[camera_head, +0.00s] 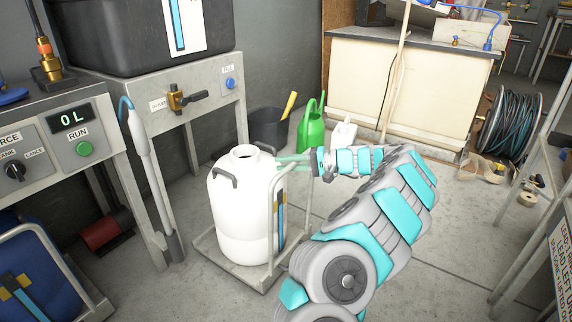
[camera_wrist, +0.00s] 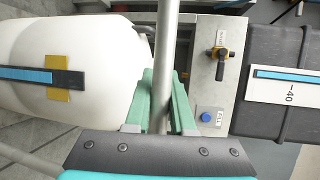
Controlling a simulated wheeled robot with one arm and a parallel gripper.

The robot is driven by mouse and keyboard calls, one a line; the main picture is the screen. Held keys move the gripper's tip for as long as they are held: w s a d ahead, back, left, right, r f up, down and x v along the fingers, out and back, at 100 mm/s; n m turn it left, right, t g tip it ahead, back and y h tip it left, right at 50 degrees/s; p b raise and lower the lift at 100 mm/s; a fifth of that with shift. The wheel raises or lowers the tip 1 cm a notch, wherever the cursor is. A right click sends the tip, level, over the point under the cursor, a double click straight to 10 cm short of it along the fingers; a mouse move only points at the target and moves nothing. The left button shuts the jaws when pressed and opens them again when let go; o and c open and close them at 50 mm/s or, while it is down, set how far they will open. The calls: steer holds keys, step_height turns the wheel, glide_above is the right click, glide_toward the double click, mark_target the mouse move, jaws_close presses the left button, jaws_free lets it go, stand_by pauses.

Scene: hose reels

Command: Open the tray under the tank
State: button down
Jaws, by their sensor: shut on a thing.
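A black tank (camera_head: 105,35) sits on a grey bench at the upper left; its side with a blue level strip shows at the right of the wrist view (camera_wrist: 268,100). I cannot make out a tray under it. A white container (camera_head: 236,200) stands upright on a low grey trolley (camera_head: 235,278) in front of the bench. My gripper (camera_head: 285,160) is at the top of the trolley's handle frame. In the wrist view its green fingers (camera_wrist: 160,90) are shut on the grey handle bar (camera_wrist: 166,40), beside the white container.
A brass outlet valve (camera_head: 180,98) and a blue FILL button (camera_head: 231,83) are on the bench front. A hose lance (camera_head: 150,170) hangs at its corner. A green watering can (camera_head: 311,128) and black bucket (camera_head: 267,128) stand behind the trolley. Floor is clear at the lower right.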

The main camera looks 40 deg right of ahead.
mark_target(298, 163)
steer(key=c, duration=0.8)
jaws_free()
steer(key=shift+o, duration=0.2)
steer(key=v, duration=0.7)
steer(key=shift+s+d+p, duration=0.25)
steer(key=shift+s+p, duration=0.05)
steer(key=shift+p, duration=0.1)
steer(key=shift+a+r, duration=0.1)
